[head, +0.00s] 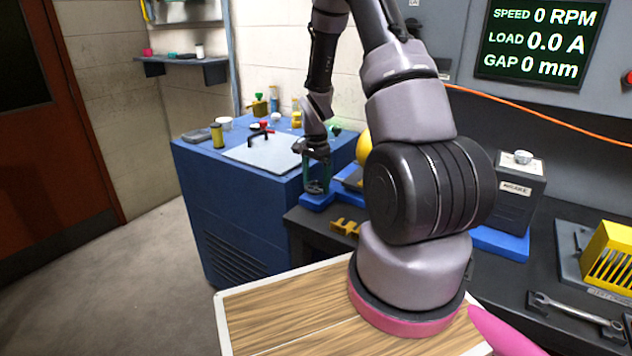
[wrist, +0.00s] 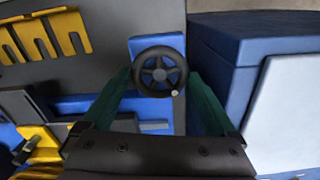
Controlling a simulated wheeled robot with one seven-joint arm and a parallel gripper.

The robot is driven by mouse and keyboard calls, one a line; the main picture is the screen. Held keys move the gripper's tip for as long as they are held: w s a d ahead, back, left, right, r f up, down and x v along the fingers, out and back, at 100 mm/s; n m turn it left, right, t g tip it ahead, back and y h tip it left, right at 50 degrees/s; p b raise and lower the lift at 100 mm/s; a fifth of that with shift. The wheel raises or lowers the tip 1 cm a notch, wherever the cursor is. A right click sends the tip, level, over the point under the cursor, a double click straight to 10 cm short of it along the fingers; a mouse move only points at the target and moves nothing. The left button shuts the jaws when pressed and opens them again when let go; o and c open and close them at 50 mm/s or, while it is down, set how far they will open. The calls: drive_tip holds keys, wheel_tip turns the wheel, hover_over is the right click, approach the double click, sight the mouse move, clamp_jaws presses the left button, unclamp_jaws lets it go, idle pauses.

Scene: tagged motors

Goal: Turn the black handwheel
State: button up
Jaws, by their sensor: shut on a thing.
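The black handwheel (wrist: 159,72) shows in the wrist view as a spoked wheel with a small pale knob on its lower right rim. It sits over a blue block. My gripper (wrist: 160,88) has its two green fingers on either side of the wheel, closed on its rim. In the head view my gripper (head: 318,180) points down beside the corner of the blue cabinet, above a blue base block (head: 316,201). The wheel itself is mostly hidden there by the fingers.
A blue cabinet (head: 235,220) with a pale top plate stands left of the gripper. The dark bench holds a yellow hook rack (head: 345,228), a boxed device (head: 518,190), a wrench (head: 575,312) and a yellow guard (head: 610,255). An orange cable (head: 540,112) hangs behind.

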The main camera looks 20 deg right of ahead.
drive_tip(key=n, duration=1.2)
drive_tip(key=shift+n, duration=0.4)
drive_tip(key=n, duration=0.5)
drive_tip(key=shift+w, duration=0.1)
drive_tip(key=n, duration=0.6)
drive_tip(key=shift+n, duration=0.4)
drive_tip(key=n, duration=1.1)
drive_tip(key=shift+n, duration=0.4)
drive_tip(key=n, duration=1)
drive_tip(key=shift+n, duration=0.4)
